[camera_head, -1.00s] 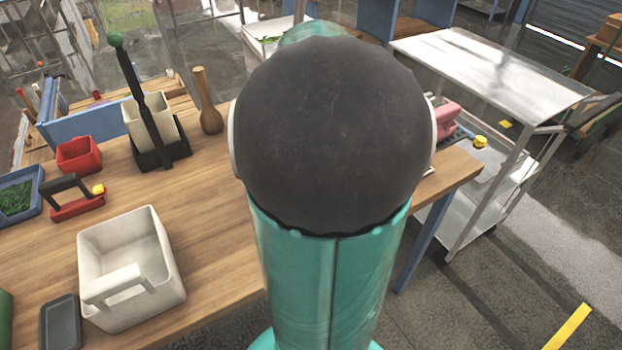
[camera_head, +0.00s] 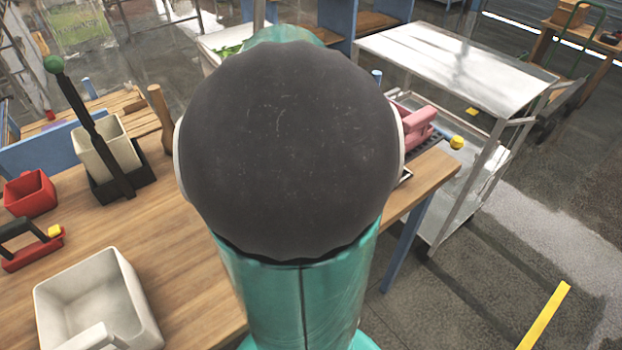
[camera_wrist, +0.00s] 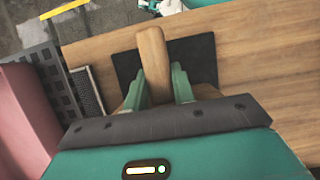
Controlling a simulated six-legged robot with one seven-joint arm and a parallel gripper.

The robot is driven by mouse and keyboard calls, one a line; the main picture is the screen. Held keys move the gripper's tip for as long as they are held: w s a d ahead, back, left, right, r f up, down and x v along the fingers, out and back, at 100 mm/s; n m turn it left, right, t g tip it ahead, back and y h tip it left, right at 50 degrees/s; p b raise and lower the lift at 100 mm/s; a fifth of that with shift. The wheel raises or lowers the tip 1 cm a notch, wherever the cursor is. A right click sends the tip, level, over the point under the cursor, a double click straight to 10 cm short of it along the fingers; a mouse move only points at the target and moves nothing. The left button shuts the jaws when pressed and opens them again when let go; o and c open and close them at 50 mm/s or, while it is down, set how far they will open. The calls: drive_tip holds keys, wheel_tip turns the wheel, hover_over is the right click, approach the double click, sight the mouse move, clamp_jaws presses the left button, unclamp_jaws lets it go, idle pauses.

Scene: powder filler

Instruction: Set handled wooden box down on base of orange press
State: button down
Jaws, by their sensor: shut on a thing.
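My gripper (camera_wrist: 160,84) shows in the wrist view, with its two green fingers on either side of a wooden handle. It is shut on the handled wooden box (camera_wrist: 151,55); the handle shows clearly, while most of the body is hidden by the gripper. A dark flat square (camera_wrist: 199,62) lies on the wooden table behind the handle. I cannot tell whether the box touches it. No clearly orange press shows; a pink body (camera_wrist: 22,125) stands at the left of the wrist view, and a pink device (camera_head: 420,124) shows right of my arm in the head view.
The wooden table (camera_head: 180,235) holds a white bin (camera_head: 130,290), a red box (camera_head: 30,193), and a black lever with a white hopper (camera_head: 104,150). A brown wooden piece (camera_head: 160,115) stands behind it. A metal cart (camera_head: 450,65) stands beyond. My arm hides the table's middle.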

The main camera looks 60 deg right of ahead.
drive_tip(key=shift+w+d+f, duration=0.1)
drive_tip(key=shift+d, duration=0.2)
drive_tip(key=shift+a, duration=0.2)
drive_tip(key=shift+d+f, duration=0.1)
drive_tip(key=shift+f, duration=2.75)
drive_tip(key=shift+f, duration=0.65)
drive_tip(key=c, duration=1.1)
unclamp_jaws()
drive_tip(key=v, duration=0.7)
drive_tip(key=shift+r, duration=0.25)
